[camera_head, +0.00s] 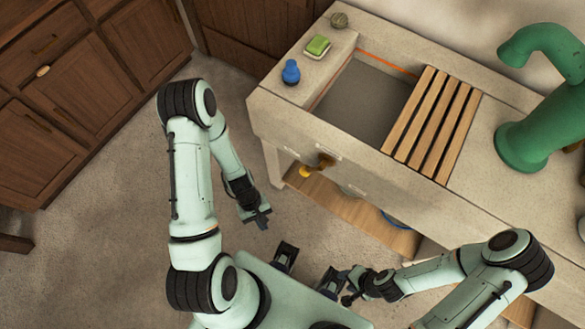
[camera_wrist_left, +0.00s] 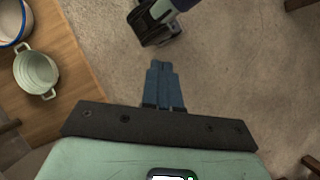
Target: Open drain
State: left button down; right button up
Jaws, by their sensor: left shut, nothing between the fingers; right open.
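The stone sink basin (camera_head: 365,100) is set in the pale counter, with a grey floor inside. I cannot make out a drain opening in it. A small brass-coloured fitting with a yellow end (camera_head: 318,166) sticks out from the sink's front face, below a pale label plate. My left gripper (camera_head: 260,219) hangs over the floor, to the left of and nearer than the fitting, apart from it. Its blue fingers (camera_wrist_left: 163,84) are shut and empty in the left wrist view. My right gripper (camera_head: 346,286) is open, low in front of the counter, away from the sink.
A wooden slatted rack (camera_head: 431,123) covers the basin's right side. A blue bottle (camera_head: 291,73) and green soap (camera_head: 318,45) stand at its left. A large green pump (camera_head: 525,135) stands right. A pot (camera_wrist_left: 36,73) sits on the lower wooden shelf (camera_wrist_left: 70,65).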

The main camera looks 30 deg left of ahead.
pick_arm(q)
jog(key=w+a+r+n+t+h+b, duration=0.3)
jog(key=w+a+r+n+t+h, duration=0.2)
jog(key=w+r, duration=0.8)
jog(key=a+r+n+t, duration=0.2)
jog(key=a+n+t, duration=0.1)
jog(key=a+n, duration=0.1)
jog(key=shift+w+a+h+b, duration=0.25)
jog(key=shift+a+h+b, duration=0.05)
jog(key=shift+b, duration=0.05)
pick_arm(e)
jog(key=f, duration=0.2)
jog(key=s+f, duration=0.1)
jog(key=f, duration=0.1)
jog(key=shift+s+f, duration=0.1)
jog(key=shift+f, duration=0.2)
pick_arm(q)
jog(key=b+x, duration=0.1)
jog(key=x, duration=1.3)
pick_arm(e)
jog(key=shift+f, duration=0.45)
pick_arm(q)
jog(key=shift+f, duration=0.15)
pick_arm(e)
jog(key=shift+f, duration=0.1)
